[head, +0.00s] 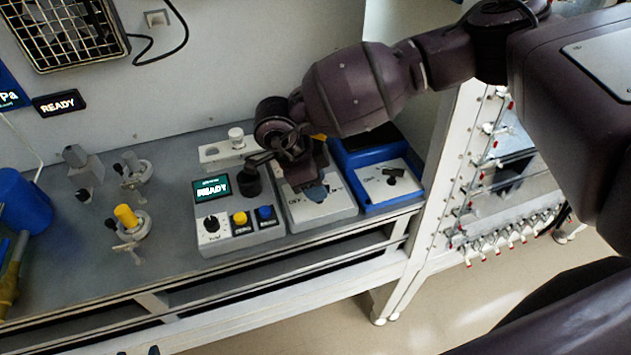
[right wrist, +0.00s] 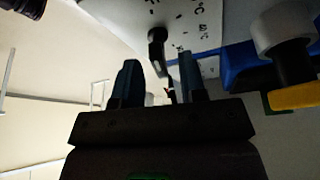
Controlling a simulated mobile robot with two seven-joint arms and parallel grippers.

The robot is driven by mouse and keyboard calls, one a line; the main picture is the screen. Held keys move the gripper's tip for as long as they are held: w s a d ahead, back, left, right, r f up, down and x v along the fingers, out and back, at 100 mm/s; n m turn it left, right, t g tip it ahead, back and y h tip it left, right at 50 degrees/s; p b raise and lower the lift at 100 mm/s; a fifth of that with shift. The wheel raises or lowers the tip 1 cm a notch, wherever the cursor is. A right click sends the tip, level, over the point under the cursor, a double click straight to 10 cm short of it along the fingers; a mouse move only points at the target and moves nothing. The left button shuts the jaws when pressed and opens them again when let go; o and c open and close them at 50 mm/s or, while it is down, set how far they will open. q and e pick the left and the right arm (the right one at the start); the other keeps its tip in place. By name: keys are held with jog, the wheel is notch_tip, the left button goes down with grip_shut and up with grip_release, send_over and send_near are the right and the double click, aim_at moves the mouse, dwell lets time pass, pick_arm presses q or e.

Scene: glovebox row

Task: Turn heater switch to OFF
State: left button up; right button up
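My right gripper (head: 313,190) hangs over a grey control box (head: 335,208) on the bench and hides most of its top. Printed marks, seemingly with OFF among them, show beside the fingers. In the right wrist view, the gripper's two dark blue fingers (right wrist: 158,62) stand apart with nothing held. A black lever handle (right wrist: 157,48) on a pale panel (right wrist: 128,12) with °C marks appears between and beyond the fingertips. Whether they touch it cannot be told. The lever is hidden in the head view. My left gripper is not in view.
A blue-edged box (head: 372,205) with a black handle (head: 392,176) stands close on the right. Valves and a blue container (head: 22,200) stand farther left.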

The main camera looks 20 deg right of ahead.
jog(key=s+v, duration=0.1)
jog(key=v, duration=0.9)
jog(key=shift+w+r+b, duration=0.3)
jog(key=shift+w+r, duration=0.05)
jog(key=shift+w, duration=0.1)
jog(key=shift+a, duration=0.15)
